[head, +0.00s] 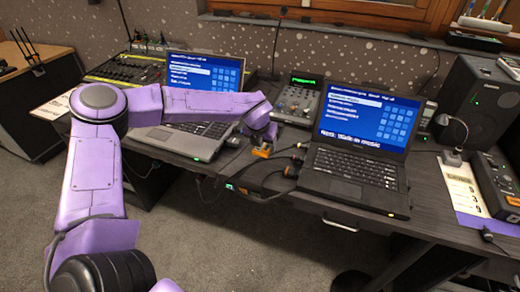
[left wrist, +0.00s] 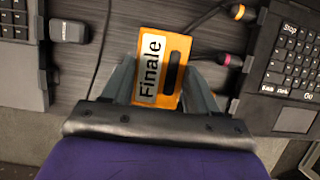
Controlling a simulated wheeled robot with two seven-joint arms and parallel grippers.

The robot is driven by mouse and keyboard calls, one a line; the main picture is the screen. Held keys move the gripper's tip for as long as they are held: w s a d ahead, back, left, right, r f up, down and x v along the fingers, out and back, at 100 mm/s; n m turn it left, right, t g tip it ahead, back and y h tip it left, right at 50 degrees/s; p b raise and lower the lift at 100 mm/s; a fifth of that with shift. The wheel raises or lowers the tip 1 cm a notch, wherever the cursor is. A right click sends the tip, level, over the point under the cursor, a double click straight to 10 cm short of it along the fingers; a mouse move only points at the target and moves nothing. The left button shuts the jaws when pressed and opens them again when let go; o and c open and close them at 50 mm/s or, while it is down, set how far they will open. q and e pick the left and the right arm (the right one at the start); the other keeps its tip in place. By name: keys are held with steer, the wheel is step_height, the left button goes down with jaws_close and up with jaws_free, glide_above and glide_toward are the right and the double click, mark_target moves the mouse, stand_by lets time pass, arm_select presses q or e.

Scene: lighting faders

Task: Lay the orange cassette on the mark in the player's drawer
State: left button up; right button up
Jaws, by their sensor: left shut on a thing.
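The orange cassette, labelled "Finale", shows in the left wrist view (left wrist: 172,47) and as a small orange patch in the head view (head: 262,153). My left gripper (head: 260,142) is shut on it, with one grey finger on each side of the cassette in the left wrist view (left wrist: 163,85). The cassette is over the desk's front part, between the two laptops. I cannot pick out the player's drawer or its mark in either view. My right gripper is not in view.
A laptop (head: 201,77) stands left of the gripper and another (head: 360,170) right. Cables with coloured plugs (head: 290,171) lie close right of the cassette. A device with a green display (head: 298,101) stands behind. A lamp (head: 452,143) and a speaker (head: 478,105) stand at the right.

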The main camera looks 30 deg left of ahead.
mark_target(260, 159)
arm_select(q)
steer(key=shift+w+a+f, duration=0.15)
steer(key=shift+a+f, duration=0.45)
steer(key=shift+f, duration=0.15)
steer(key=shift+a+f, duration=0.15)
steer(key=shift+f, duration=1.6)
steer(key=shift+f, duration=0.1)
steer(key=o, duration=1.1)
steer(key=shift+c, duration=0.2)
